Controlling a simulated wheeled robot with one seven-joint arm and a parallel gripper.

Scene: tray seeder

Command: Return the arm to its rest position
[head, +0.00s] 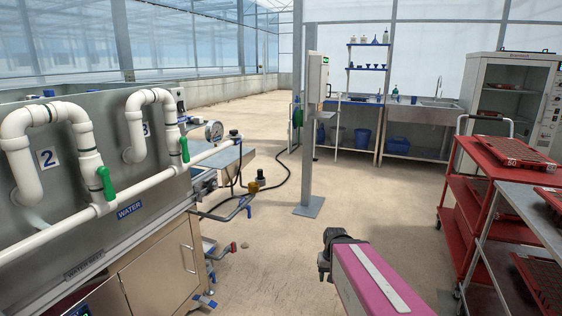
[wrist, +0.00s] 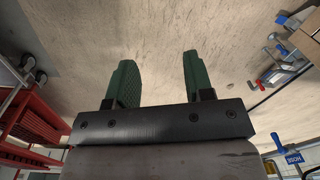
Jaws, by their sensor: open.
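My gripper (wrist: 157,80) shows in the wrist view with its two green fingers well apart. Nothing is between them; behind them is only the pale concrete floor. In the head view my arm, with a pink link, reaches in from the bottom edge right of centre. Its dark end part is over open floor, and the fingers cannot be made out there.
A steel machine with white pipes (head: 70,231) and green valve handles stands on the left. Red carts (head: 465,205) and a steel rack (head: 520,205) with red trays (head: 507,150) stand on the right. A grey post (head: 309,130) rises in the middle. The floor (head: 270,260) between is mostly clear.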

